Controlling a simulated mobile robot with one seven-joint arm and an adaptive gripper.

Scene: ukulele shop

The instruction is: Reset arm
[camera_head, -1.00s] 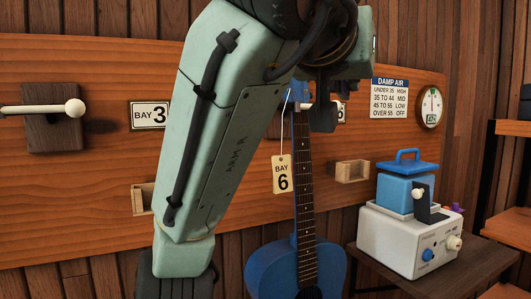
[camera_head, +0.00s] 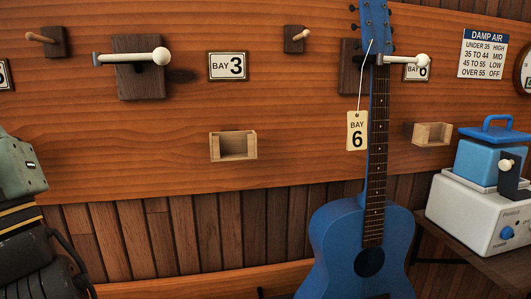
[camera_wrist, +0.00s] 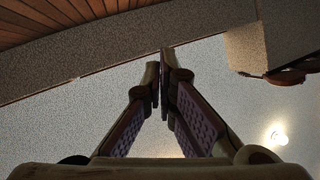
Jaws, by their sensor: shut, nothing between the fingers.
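My gripper (camera_wrist: 160,82) shows in the wrist view with its two fingertips together and nothing between them. Behind it are a speckled grey surface, a wood-slatted area at the upper left and a small bright light at the right. In the head view only part of my arm (camera_head: 22,190) shows at the lower left edge; the gripper is outside that view.
The wooden wall board carries an empty bay 3 peg (camera_head: 135,57), smaller pegs (camera_head: 295,38) and small wooden boxes (camera_head: 233,156) (camera_head: 447,133). A damp air chart (camera_head: 483,53) hangs at the upper right. A white machine (camera_head: 470,215) with a blue unit stands on a table at the right.

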